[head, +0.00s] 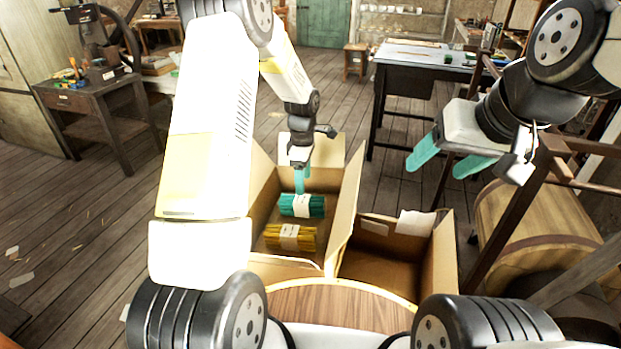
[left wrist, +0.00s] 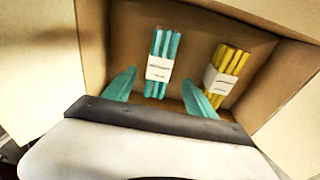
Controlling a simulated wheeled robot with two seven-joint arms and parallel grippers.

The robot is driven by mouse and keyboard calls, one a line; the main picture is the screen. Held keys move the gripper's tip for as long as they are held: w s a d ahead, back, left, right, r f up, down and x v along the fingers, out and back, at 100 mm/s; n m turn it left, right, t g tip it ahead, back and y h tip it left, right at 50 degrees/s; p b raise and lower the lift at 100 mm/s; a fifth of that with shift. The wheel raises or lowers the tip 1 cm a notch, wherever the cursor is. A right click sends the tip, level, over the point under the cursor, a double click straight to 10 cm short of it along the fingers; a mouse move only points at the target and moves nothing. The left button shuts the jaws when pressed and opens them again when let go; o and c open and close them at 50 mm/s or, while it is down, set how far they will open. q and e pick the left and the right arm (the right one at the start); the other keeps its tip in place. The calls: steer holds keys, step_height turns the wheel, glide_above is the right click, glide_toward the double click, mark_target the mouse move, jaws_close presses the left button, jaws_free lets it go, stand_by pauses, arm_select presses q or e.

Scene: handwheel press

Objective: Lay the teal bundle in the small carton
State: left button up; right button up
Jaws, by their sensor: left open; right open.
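The teal bundle (head: 301,205), sticks with a white paper band, lies in the large open carton (head: 345,215). It also shows in the left wrist view (left wrist: 158,85), ahead of the fingertips and roughly between them. My left gripper (head: 301,180) is open and points down into the large carton above the teal bundle; its fingers (left wrist: 158,97) hold nothing. The small carton (head: 381,272) stands open to the right of the large one; the part of its inside that I see is empty. My right gripper (head: 441,163) is open and empty, up at the right, away from the cartons.
A yellow bundle (head: 290,237) lies near the teal one in the large carton; it also shows in the left wrist view (left wrist: 226,75). Raised flaps stand around both cartons. A round wooden top (head: 335,308) is in front. A barrel (head: 535,215) stands at the right.

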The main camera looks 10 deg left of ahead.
arm_select(q)
steer(key=s+a+r+m+t, duration=0.1)
steer(key=s+r+m, duration=0.25)
steer(key=r, duration=0.45)
steer(key=s+r+m+t+h, duration=0.1)
steer(key=s+r+m, duration=0.1)
steer(key=s+r, duration=0.4)
steer(key=s+a+r+m+t, duration=0.1)
steer(key=s+r+m, duration=0.2)
steer(key=r, duration=0.6)
steer(key=s+r+m+t+h, duration=0.1)
steer(key=s+r+m+t, duration=0.2)
steer(key=s+m, duration=0.6)
steer(key=s+r, duration=0.1)
steer(key=s, duration=0.6)
steer(key=shift+s+d+r, duration=0.2)
steer(key=shift+s+r, duration=0.05)
steer(key=shift+r, duration=0.1)
